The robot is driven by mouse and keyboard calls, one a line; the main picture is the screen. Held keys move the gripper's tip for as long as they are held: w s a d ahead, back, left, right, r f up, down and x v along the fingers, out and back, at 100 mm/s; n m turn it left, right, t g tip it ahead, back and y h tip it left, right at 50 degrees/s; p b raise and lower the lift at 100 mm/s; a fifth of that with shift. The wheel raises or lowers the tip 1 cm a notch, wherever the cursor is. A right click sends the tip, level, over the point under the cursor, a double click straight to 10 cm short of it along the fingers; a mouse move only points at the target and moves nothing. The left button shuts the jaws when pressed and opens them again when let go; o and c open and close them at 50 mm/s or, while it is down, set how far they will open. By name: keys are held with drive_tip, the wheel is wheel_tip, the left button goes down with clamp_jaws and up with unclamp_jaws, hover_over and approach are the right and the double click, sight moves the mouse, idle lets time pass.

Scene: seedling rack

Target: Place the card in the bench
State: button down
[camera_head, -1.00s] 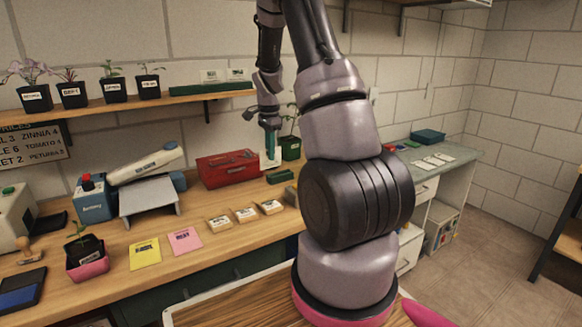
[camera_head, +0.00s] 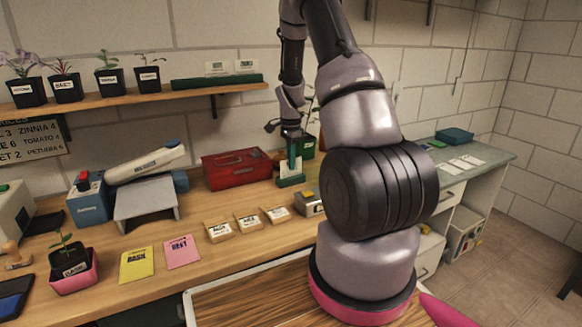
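My gripper (camera_head: 291,145) points down at the back of the wooden bench (camera_head: 190,276), just right of the red box. It appears shut on a small pale-green card (camera_head: 298,166), seen nearly edge-on. The card's lower edge is at a low dark green holder (camera_head: 291,182) on the bench. Whether it sits inside the holder's slot is too small to tell. A yellow card (camera_head: 137,265) and a pink card (camera_head: 182,252) lie flat near the front of the bench. Two white cards (camera_head: 216,68) stand in a green rail (camera_head: 216,81) on the wall shelf.
The red box (camera_head: 237,170) stands left of my gripper, and a dark plant pot (camera_head: 306,147) behind it. Several seed packets (camera_head: 248,222) and a small metal box (camera_head: 310,204) lie in front. A grey stand (camera_head: 147,204) and blue device (camera_head: 88,202) are left.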

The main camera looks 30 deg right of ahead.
drive_tip(key=shift+f, duration=0.85)
drive_tip(key=shift+f, duration=0.1)
drive_tip(key=c, duration=1.1)
unclamp_jaws()
drive_tip(key=shift+o, duration=0.2)
